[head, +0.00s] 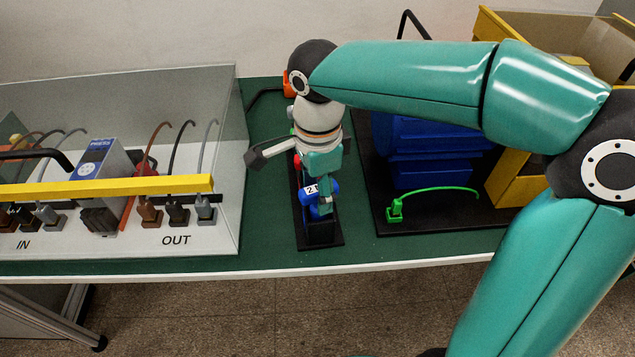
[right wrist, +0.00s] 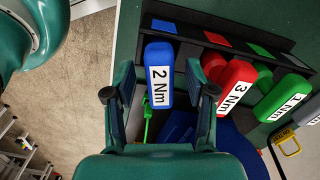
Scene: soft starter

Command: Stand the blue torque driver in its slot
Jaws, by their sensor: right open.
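The blue torque driver (head: 306,193), labelled 2 Nm, is at the near end of the black driver rack (head: 320,234). In the right wrist view its handle (right wrist: 159,75) lies between the two open fingers of my right gripper (right wrist: 160,94), with a visible gap on each side. The handle is beside the blue mark (right wrist: 164,26) on the rack (right wrist: 190,30) and looks upright. Its lower end and the slot are hidden. My right gripper (head: 324,188) hangs over the rack in the head view. My left gripper is not in view.
A red 3 Nm driver (right wrist: 235,84) and a green-capped 1 Nm driver (right wrist: 283,97) stand beside the blue one. Left is a clear-walled panel with a yellow bar (head: 110,188).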

